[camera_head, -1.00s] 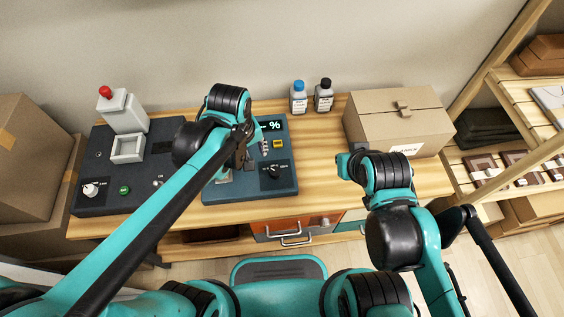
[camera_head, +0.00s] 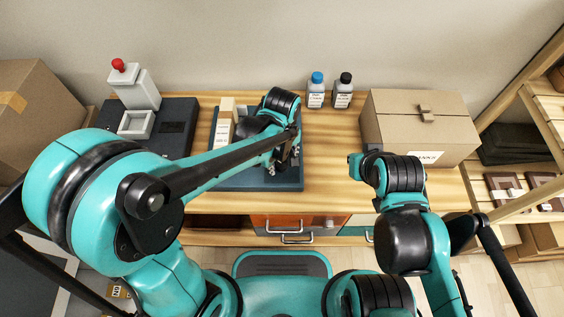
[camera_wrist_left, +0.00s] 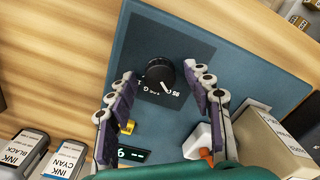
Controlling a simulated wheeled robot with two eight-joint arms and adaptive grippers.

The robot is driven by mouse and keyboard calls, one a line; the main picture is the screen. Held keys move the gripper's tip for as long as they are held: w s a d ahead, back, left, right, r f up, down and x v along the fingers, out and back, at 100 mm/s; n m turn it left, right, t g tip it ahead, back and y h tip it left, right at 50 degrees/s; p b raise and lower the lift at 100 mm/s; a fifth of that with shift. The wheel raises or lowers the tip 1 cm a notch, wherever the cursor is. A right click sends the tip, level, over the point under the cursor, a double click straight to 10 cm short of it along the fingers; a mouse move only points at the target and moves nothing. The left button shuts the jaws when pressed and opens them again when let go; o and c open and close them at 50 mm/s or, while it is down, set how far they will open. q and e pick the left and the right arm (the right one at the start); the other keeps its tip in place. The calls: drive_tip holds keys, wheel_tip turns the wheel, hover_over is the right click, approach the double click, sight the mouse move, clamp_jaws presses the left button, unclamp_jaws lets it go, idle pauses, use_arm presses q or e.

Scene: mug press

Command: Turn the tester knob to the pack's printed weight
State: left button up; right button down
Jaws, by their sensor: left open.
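The tester is a dark blue panel (camera_head: 236,183) on the table, largely covered by my left arm in the head view. In the head view the left gripper (camera_head: 287,157) is over the panel's right part. A cream box (camera_head: 224,128), perhaps the pack, stands on the panel's left. My right gripper's fingers are not visible.
A lit display (camera_wrist_left: 132,154), a yellow part (camera_wrist_left: 128,127) and a white block (camera_wrist_left: 198,142) are near the fingers. Blue-capped (camera_head: 316,92) and black-capped (camera_head: 343,92) bottles stand behind. A cardboard box (camera_head: 420,128) is right; a dark device (camera_head: 176,128) is left.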

use_arm(q)
drive_tip(key=c, duration=1.2)
drive_tip(key=shift+o, duration=0.2)
drive_tip(key=shift+m, duration=0.4)
drive_tip(key=m, duration=0.4)
drive_tip(key=shift+p, duration=0.35)
drive_tip(key=shift+m, duration=2.5)
